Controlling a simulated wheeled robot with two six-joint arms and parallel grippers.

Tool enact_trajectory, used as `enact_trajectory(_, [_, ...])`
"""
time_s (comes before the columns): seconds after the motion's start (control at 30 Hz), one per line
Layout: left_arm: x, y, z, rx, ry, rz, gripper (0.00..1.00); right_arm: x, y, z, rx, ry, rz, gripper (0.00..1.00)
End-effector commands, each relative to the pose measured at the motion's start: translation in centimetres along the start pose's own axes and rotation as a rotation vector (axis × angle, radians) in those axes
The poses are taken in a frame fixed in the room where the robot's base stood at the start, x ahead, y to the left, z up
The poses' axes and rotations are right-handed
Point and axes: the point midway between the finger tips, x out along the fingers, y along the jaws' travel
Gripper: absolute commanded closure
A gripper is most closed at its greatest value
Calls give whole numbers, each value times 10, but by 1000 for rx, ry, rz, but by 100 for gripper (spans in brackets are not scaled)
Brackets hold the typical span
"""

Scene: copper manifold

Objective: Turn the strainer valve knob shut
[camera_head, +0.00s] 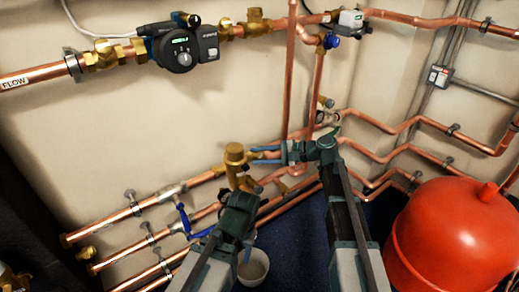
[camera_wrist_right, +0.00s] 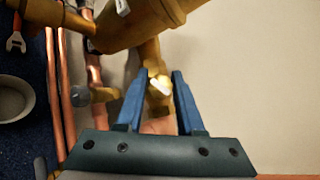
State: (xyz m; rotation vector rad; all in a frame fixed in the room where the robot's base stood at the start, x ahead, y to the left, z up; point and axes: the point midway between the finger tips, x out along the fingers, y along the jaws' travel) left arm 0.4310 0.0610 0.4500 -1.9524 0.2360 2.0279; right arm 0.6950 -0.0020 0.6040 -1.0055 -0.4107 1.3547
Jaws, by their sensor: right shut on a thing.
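The brass strainer (camera_head: 235,160) is on the lower copper pipe line in the head view. Its brass body (camera_wrist_right: 135,25) fills the top middle of the right wrist view. My right gripper (camera_head: 258,153) reaches in from the right beside the strainer. In the right wrist view its blue fingers (camera_wrist_right: 158,85) lie either side of a small brass part with a bright pale end, the strainer valve knob (camera_wrist_right: 159,86). They are shut on it, though the contact is hard to see. My left gripper (camera_head: 246,190) is below the strainer; its jaws are too unclear to read.
Copper pipes (camera_head: 125,214) run along the lower wall, with a blue lever (camera_head: 184,220) at left. A red tank (camera_head: 445,240) stands at lower right. A pale bowl (camera_head: 253,268) is on the dark blue floor. A pump (camera_head: 180,48) hangs above.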

Motion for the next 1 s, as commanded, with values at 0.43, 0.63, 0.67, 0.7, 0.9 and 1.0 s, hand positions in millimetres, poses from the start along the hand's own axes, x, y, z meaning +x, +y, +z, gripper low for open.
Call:
enact_trajectory(0.43, [-53, -6, 3, 5, -1, -2, 50, -1, -4, 2, -323, -2, 272, 100])
enact_trajectory(0.63, [-71, -8, 4, 1, -2, -4, 50, -1, -3, 2, -459, -2, 385, 100])
enact_trajectory(0.67, [-73, -8, 5, 1, -3, -5, 50, -1, -2, 2, -477, -1, 401, 100])
enact_trajectory(0.7, [-76, -9, 5, 0, -3, -5, 50, -1, -2, 2, -500, -1, 420, 100])
enact_trajectory(0.9, [-88, -10, 6, -3, -4, -7, 50, 0, 0, 1, -601, -1, 505, 100])
enact_trajectory(1.0, [-92, -11, 6, -4, -4, -8, 50, -1, 1, 0, -638, 0, 536, 100])
